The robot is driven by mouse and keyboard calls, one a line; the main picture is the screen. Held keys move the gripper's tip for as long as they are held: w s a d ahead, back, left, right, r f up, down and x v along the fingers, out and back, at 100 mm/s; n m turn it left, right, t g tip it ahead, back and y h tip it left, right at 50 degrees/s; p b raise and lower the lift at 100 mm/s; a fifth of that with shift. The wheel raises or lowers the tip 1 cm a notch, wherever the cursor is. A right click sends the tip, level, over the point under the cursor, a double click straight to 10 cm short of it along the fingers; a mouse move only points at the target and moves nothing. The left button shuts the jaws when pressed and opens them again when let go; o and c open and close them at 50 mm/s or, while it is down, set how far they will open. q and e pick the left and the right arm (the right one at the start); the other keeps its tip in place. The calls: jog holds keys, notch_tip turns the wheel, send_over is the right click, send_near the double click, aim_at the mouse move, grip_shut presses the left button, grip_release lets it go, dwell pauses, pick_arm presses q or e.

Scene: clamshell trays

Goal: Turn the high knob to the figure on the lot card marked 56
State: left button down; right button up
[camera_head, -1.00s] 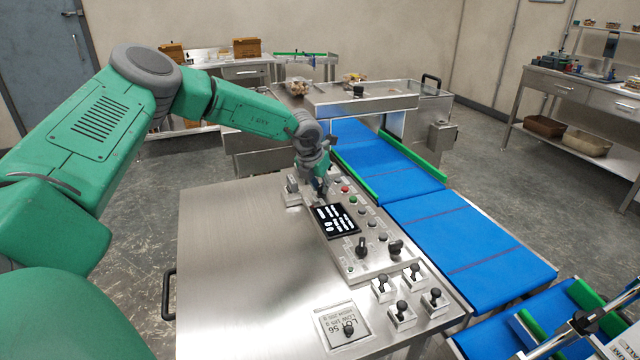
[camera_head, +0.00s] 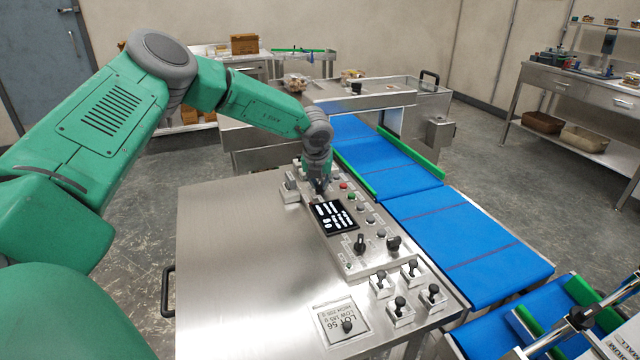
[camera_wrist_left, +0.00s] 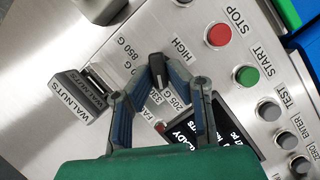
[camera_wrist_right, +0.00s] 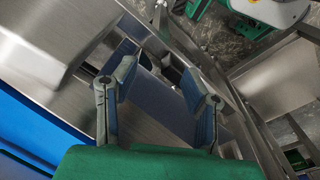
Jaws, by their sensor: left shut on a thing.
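The high knob (camera_wrist_left: 161,76) is black with a pale mark on top, beside the word HIGH on the metal control panel (camera_head: 343,249). Figures 205 G, 330 and 850 G are printed around it; which one the mark points at is hard to tell. My left gripper (camera_head: 319,190) is shut on this knob, with a fingertip at each side in the left wrist view (camera_wrist_left: 160,77). The lot card (camera_head: 340,322) lies at the table's front, upside down, reading LOT 56 and LOW 185 g; its last line is too small to read surely. My right gripper (camera_wrist_right: 160,88) is open and empty.
A WALNUTS block (camera_wrist_left: 80,96) stands beside the knob. Red STOP (camera_wrist_left: 218,35) and green START (camera_wrist_left: 246,77) buttons are close by. A dark display (camera_head: 334,216) and other knobs (camera_head: 360,243) lie nearer. Blue belts (camera_head: 455,235) run along the right.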

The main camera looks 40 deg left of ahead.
pick_arm(q)
jog(key=shift+s+f, duration=0.15)
jog(key=c, duration=1.6)
grip_release()
jog(key=shift+o, duration=0.2)
jog(key=v, duration=1.1)
jog(key=shift+r, duration=0.35)
jog(key=shift+r, duration=0.1)
